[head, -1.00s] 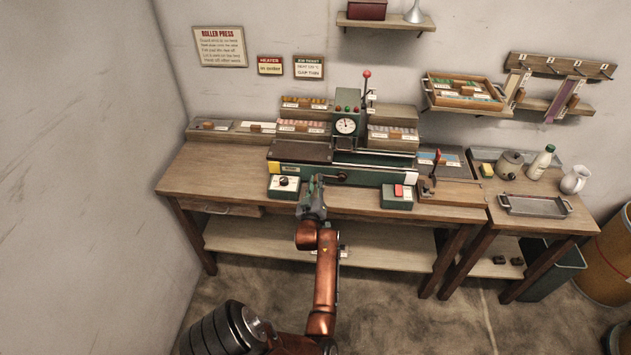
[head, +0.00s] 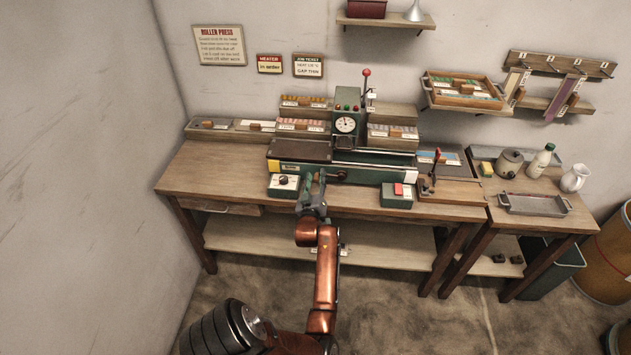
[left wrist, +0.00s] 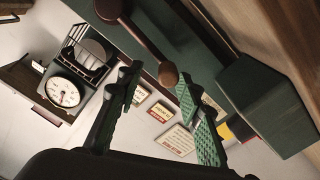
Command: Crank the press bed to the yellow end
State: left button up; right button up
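The green roller press (head: 345,170) stands on the wooden bench, with a dark flat bed (head: 300,150) at its left side and a yellow patch (head: 273,166) at its left end. The crank (head: 338,175) is on the front face; its brown round knob (left wrist: 168,76) shows in the left wrist view. My left gripper (head: 314,178) is in front of the press, left of the crank hub. In the left wrist view my left gripper (left wrist: 158,85) has its fingers apart, with the knob at their tips, nearer the right finger; contact is unclear. My right gripper is out of view.
A red-knobbed lever (head: 366,82) rises behind the press. The bench's left part is clear.

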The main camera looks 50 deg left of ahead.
pick_arm(q)
notch_tip(320, 180, up, 8)
jog(key=shift+r, duration=0.2)
dwell(0.6)
